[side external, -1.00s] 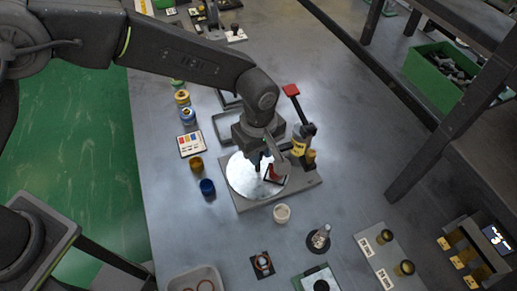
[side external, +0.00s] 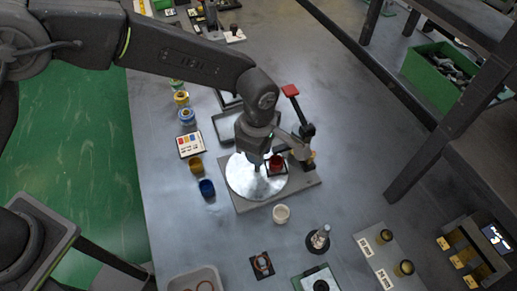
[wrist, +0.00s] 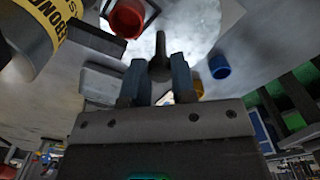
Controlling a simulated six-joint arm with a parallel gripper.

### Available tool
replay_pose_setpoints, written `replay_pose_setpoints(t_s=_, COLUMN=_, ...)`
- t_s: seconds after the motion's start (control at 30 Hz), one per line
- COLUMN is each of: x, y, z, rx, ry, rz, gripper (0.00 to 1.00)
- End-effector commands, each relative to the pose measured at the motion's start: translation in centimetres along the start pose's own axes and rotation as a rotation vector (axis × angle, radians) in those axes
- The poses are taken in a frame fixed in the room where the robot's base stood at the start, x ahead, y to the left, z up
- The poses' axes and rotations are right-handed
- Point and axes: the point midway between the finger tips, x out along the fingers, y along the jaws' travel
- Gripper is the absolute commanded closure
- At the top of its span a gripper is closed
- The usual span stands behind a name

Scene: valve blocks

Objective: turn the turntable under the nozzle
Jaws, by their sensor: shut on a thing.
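The turntable (side external: 242,181) is a shiny pale disc on a grey base plate; part of it also shows in the wrist view (wrist: 195,30). A red cup (side external: 276,162) stands in a dark square holder on the disc, and it shows at the top of the wrist view (wrist: 127,18). The dispenser (side external: 307,131) with a red lever stands at the disc's right; its yellow-labelled bottle (wrist: 30,38) shows in the wrist view. Its nozzle tip is hidden. My gripper (wrist: 158,82) points down over the disc, shut on a dark knob (wrist: 159,66).
A blue cup (side external: 207,187) and an amber cup (side external: 196,165) stand left of the base. A cream cup (side external: 281,213) stands in front. A colour card (side external: 190,144) lies at left.

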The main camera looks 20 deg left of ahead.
Motion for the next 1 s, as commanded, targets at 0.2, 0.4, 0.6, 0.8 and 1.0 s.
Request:
replay_pose_setpoints(t_s=0.2, x=-0.02, y=0.11, z=-0.09, rx=-0.094, ry=0.001, rz=0.001, gripper=1.0)
replay_pose_setpoints(t_s=0.4, x=-0.02, y=0.13, z=-0.1, rx=-0.156, ry=0.001, rz=0.001, gripper=1.0)
replay_pose_setpoints(t_s=0.6, x=-0.01, y=0.14, z=-0.11, rx=-0.193, ry=0.001, rz=0.0, gripper=1.0)
replay_pose_setpoints(t_s=0.8, x=-0.01, y=0.14, z=-0.11, rx=-0.21, ry=0.001, rz=0.0, gripper=1.0)
replay_pose_setpoints(t_s=1.0, x=-0.01, y=0.14, z=-0.11, rx=-0.213, ry=0.001, rz=0.0, gripper=1.0)
